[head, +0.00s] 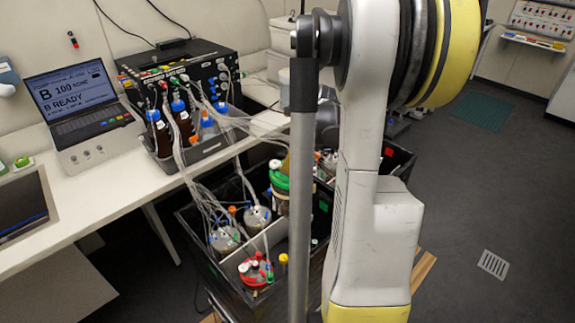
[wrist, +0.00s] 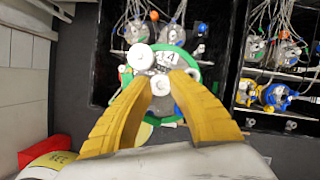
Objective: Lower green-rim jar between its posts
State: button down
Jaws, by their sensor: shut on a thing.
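The green-rim jar (head: 280,183) shows in the head view at the far part of the black shaker crate, partly covered by my arm and column. In the wrist view the jar (wrist: 125,76) lies under my gripper, its green rim showing around pale caps and fittings. My gripper (wrist: 163,78) has its two yellow fingers shut on the jar's top from both sides.
The black crate (head: 192,228) also holds a red-rim jar (head: 256,271) and two grey-topped jars (head: 257,215). Loose tubes run from them to the bottle tray (head: 196,153) on the bench. Another crate section with blue and yellow jars (wrist: 279,96) lies right in the wrist view.

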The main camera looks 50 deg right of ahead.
notch_tip(320, 180, down, 33)
jog(key=b, duration=2.3)
jog(key=shift+w+f+b, duration=0.1)
jog(key=shift+b, duration=0.25)
jog(key=shift+f, duration=2.65)
dwell(1.0)
jog(key=c, duration=1.3)
grip_release()
